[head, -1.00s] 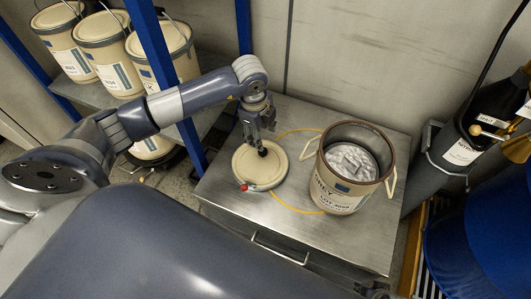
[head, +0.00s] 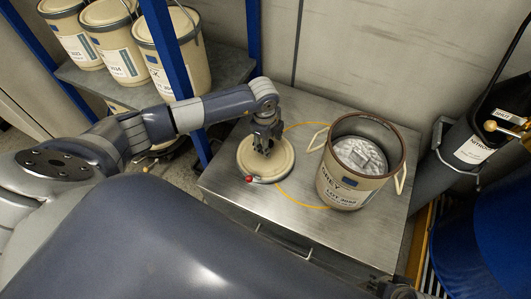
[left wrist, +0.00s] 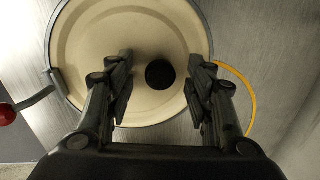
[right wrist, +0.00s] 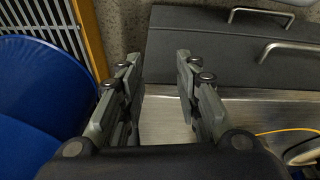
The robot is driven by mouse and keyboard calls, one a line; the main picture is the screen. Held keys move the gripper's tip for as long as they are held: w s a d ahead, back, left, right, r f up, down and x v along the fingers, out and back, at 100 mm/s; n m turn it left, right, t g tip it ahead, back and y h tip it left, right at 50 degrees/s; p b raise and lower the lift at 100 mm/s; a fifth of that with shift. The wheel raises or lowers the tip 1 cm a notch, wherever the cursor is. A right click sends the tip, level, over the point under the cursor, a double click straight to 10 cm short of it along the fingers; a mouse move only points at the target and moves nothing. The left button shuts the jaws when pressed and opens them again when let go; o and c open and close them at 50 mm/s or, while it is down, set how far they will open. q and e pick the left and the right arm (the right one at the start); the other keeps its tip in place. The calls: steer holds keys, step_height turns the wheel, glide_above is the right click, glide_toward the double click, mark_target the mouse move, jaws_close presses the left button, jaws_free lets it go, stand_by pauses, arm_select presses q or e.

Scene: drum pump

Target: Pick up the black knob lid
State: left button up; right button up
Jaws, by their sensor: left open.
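A round cream lid (head: 246,162) lies flat on the metal cabinet top, with a metal clamp ring and a red-tipped lever at its rim. The lid also fills much of the left wrist view (left wrist: 110,40). Its black knob (left wrist: 160,74) shows in the left wrist view between and just beyond my open left fingers. My left gripper (head: 264,150) points down over the lid's middle and hides the knob in the head view. In the left wrist view the left gripper (left wrist: 162,88) has empty space on both sides of the knob. My right gripper (right wrist: 160,75) is open and empty.
An open cream pail (head: 345,185) with grey contents stands right of the lid on the cabinet top (head: 300,235). A blue rack post (head: 170,50), shelved pails (head: 170,45), a grey cylinder (head: 465,150) and a blue drum (head: 480,240) stand around.

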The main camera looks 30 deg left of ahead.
arm_select(q)
jaws_close()
steer(key=shift+r, duration=0.15)
